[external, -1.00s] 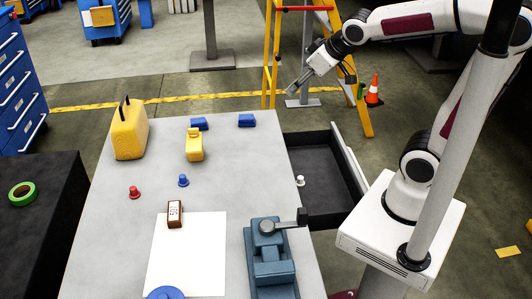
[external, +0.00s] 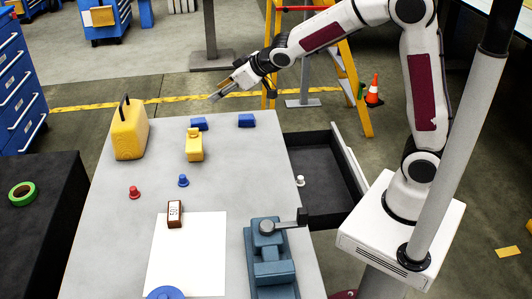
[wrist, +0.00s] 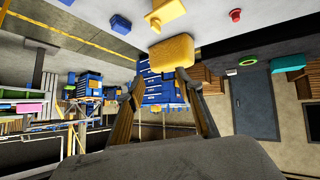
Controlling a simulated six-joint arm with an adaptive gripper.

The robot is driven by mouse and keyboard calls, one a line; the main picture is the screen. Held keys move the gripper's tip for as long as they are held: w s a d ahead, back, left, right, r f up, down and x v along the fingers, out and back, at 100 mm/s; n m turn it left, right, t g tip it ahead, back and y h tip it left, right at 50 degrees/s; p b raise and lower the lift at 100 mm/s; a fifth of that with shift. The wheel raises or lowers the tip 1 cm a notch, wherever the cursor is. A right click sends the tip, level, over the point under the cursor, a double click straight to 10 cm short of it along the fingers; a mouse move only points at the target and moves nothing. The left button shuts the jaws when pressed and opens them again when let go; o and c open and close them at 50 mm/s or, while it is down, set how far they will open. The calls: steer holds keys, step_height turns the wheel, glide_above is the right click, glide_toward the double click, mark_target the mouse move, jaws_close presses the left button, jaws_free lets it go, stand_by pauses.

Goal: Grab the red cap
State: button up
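The red cap (external: 134,192) stands on the left part of the grey table, left of a blue cap (external: 183,180). It also shows in the wrist view (wrist: 235,15) at the top, right of the yellow jug. My gripper (external: 215,97) is in the air above the far end of the table, well away from the red cap and to its upper right. In the wrist view its two fingers (wrist: 165,95) are spread apart with nothing between them.
A white sheet (external: 200,255) with a brown block (external: 175,214) and a blue vise (external: 270,265) occupy the near side. An open drawer (external: 325,170) juts out right.

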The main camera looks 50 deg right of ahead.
steer(key=w+a+f+n+y, duration=0.2)
steer(key=w+a+f+y, duration=0.1)
steer(key=w+a+f, duration=0.75)
steer(key=n+y, duration=0.3)
steer(key=y, duration=0.1)
glide_toward(135, 188)
steer(key=shift+w+a+f+g, duration=0.2)
steer(key=shift+w+a, duration=0.15)
steer(key=shift+w, duration=0.2)
steer(key=shift+w+a+f+g, duration=0.1)
steer(key=shift+w+a+g, duration=0.1)
steer(key=shift+w+a, duration=0.25)
steer(key=shift+w+d, duration=0.1)
steer(key=shift+x, duration=1.35)
steer(key=shift+x, duration=2.5)
